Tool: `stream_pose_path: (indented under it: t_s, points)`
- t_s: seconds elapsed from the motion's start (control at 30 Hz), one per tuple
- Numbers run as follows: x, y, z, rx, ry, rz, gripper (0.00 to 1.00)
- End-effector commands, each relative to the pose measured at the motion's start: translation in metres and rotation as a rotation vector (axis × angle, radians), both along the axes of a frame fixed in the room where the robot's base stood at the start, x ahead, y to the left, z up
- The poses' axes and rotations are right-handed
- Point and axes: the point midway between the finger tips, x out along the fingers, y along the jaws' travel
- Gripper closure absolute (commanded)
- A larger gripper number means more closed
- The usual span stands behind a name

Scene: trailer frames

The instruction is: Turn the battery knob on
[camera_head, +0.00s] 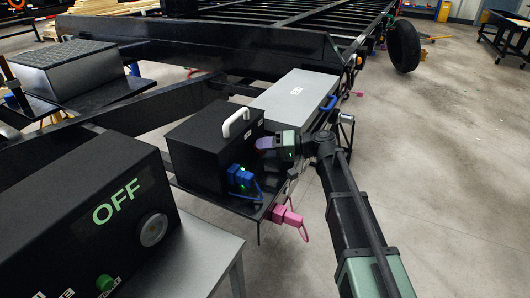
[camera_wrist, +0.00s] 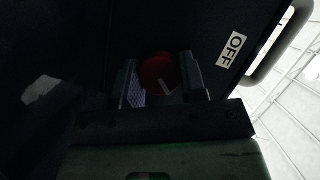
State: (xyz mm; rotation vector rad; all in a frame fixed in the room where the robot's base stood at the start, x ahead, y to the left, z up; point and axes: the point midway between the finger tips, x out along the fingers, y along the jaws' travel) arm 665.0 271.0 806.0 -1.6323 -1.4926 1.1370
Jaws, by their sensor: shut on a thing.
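The battery knob (camera_wrist: 158,74) is red and round with a white line on its face, and it sits on the black battery box (camera_head: 205,145). My gripper (camera_wrist: 160,82) has its fingers on either side of the knob, shut on it. In the wrist view, the white line on the knob is tilted. A white OFF label (camera_wrist: 235,46) is on the box to the right of the knob. In the head view, my gripper (camera_head: 268,145) is at the box's right-hand face and hides most of the knob.
A grey box (camera_head: 290,100) is behind. A black panel (camera_head: 85,215) reading OFF is at front left. The floor at right is open.

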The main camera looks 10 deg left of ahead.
Motion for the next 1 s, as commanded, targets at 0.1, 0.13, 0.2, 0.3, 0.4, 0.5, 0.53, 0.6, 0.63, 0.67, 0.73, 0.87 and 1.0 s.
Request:
stream_pose_path:
  t_s: [0.1, 0.13, 0.2, 0.3, 0.4, 0.5, 0.53, 0.6, 0.63, 0.67, 0.73, 0.87, 1.0]
  points:
    - [0.0000, -0.0006, -0.0045, 0.032, 0.096, 0.001, 0.85]
    - [0.0000, -0.0006, -0.0046, 0.040, 0.121, 0.001, 0.85]
    - [0.0000, -0.0006, -0.0045, 0.059, 0.175, 0.001, 0.85]
    - [0.0001, -0.0007, -0.0043, 0.083, 0.246, 0.000, 0.85]
    - [0.0000, -0.0006, -0.0041, 0.103, 0.304, 0.000, 0.85]
    - [-0.0002, -0.0006, -0.0036, 0.119, 0.351, 0.000, 0.85]
    - [-0.0002, -0.0006, -0.0035, 0.123, 0.362, 0.000, 0.85]
    - [-0.0002, -0.0007, -0.0031, 0.131, 0.386, 0.000, 0.85]
    - [-0.0001, -0.0006, -0.0029, 0.133, 0.393, 0.000, 0.85]
    - [-0.0002, -0.0006, -0.0027, 0.136, 0.399, 0.001, 0.85]
    - [-0.0002, -0.0006, -0.0023, 0.140, 0.412, 0.000, 0.85]
    - [-0.0003, -0.0005, -0.0019, 0.145, 0.425, 0.000, 0.85]
    - [-0.0002, -0.0005, -0.0016, 0.145, 0.427, 0.000, 0.85]
